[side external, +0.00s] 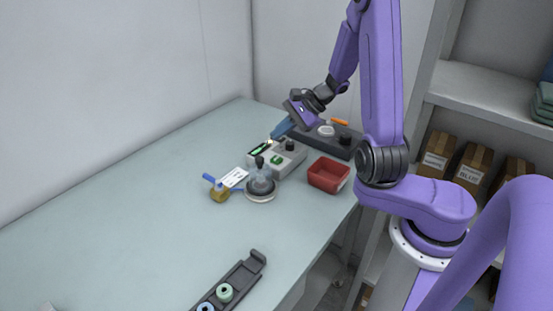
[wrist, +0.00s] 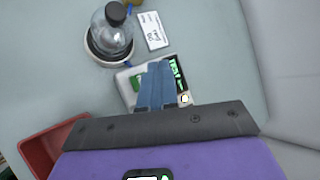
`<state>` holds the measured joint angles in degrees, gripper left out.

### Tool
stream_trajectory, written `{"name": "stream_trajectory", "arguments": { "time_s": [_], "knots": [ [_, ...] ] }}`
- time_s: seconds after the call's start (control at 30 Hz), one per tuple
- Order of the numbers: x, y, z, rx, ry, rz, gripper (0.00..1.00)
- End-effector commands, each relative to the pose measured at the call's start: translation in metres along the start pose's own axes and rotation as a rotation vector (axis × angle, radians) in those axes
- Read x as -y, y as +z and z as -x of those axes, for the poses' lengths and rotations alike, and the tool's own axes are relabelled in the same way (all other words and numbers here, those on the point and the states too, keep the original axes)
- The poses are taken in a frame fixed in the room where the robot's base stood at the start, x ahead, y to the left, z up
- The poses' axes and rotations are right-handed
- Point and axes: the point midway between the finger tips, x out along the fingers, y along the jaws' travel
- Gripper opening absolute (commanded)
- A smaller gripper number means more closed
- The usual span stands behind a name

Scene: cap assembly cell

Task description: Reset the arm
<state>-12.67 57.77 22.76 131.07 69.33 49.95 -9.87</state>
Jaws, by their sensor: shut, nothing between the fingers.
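My gripper (side external: 274,137) hangs from my arm over the far end of the table, above a grey box device (side external: 291,160) with a green display. Its two blue fingers are shut together with nothing between them. In the wrist view my gripper (wrist: 159,66) covers part of the device (wrist: 128,88) and its green display. My gripper appears apart from the device, though the exact gap is hard to judge.
A dark-capped clear vessel (side external: 261,180) stands on a round base beside a label card (side external: 233,177) and a brass-coloured piece with blue handles (side external: 219,194). A red bin (side external: 328,175), dark tray (side external: 345,145) and ring rack (side external: 238,279) are nearby. The table's left is mostly clear.

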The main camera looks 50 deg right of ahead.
Motion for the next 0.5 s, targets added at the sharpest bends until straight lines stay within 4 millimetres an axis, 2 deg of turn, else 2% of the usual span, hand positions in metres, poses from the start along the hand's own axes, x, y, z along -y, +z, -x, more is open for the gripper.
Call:
{"name": "stream_trajectory", "arguments": {
  "time_s": [0.17,0.5],
  "knots": [
    [0.000,0.007,-0.003,0.013,0.022,0.033,0.00],
    [-0.011,0.064,-0.019,0.129,0.222,0.333,0.00]
  ]
}}
